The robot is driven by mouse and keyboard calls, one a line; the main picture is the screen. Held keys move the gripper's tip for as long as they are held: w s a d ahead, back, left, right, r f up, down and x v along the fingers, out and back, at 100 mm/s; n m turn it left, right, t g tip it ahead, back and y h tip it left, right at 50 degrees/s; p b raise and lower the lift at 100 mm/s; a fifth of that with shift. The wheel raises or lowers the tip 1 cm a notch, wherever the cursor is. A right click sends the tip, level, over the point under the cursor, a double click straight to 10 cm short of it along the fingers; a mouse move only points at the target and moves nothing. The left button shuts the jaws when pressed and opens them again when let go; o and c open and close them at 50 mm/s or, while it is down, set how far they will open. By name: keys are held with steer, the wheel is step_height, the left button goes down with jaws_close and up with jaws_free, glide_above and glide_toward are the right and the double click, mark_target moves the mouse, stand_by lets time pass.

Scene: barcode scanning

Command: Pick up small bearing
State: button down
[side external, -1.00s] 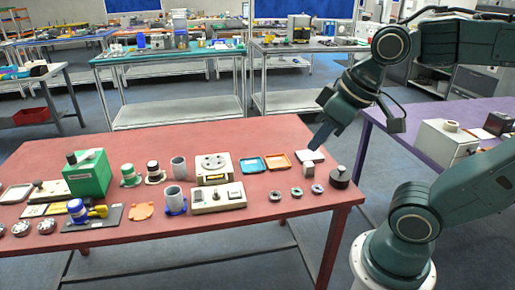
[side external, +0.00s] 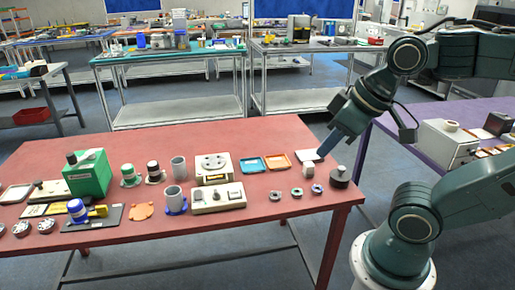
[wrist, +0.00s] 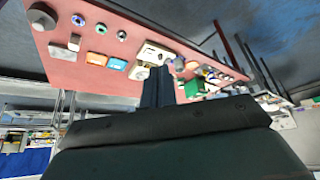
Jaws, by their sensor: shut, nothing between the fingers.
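Three small ring-shaped parts that look like bearings lie in a row near the front right of the red table: a left one (side external: 275,196), a middle one (side external: 296,192) and a bluish right one (side external: 318,188). I cannot tell which is the small bearing. They also show in the wrist view as the bluish one (wrist: 78,20), the middle one (wrist: 100,29) and the far one (wrist: 122,35). My gripper (side external: 322,154) is shut and empty, above the table's right side, behind the rings in the side view. Its closed fingers (wrist: 157,85) show in the wrist view.
A dark weight with a knob (side external: 340,177) and a grey block (side external: 308,169) stand close by. A pale flat plate (side external: 305,156) lies near my fingertips. Orange (side external: 278,161) and blue (side external: 252,164) trays lie left of it. The table front (side external: 260,222) is clear.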

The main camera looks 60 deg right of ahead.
stand_by(0.3)
steer(key=c, duration=0.9)
jaws_free()
steer(key=shift+o, duration=0.2)
steer(key=shift+w, duration=0.1)
steer(key=w+d+f+n+g+y, duration=0.1)
steer(key=w+d+f+n+g, duration=0.35)
steer(key=w+d+n, duration=0.6)
steer(key=w+d+f+n+y, duration=0.1)
steer(key=d+f+n+y, duration=0.2)
steer(key=d+f, duration=1)
steer(key=d+n, duration=0.2)
steer(key=d, duration=0.1)
steer(key=shift+d+f, duration=0.25)
steer(key=shift+f, duration=0.15)
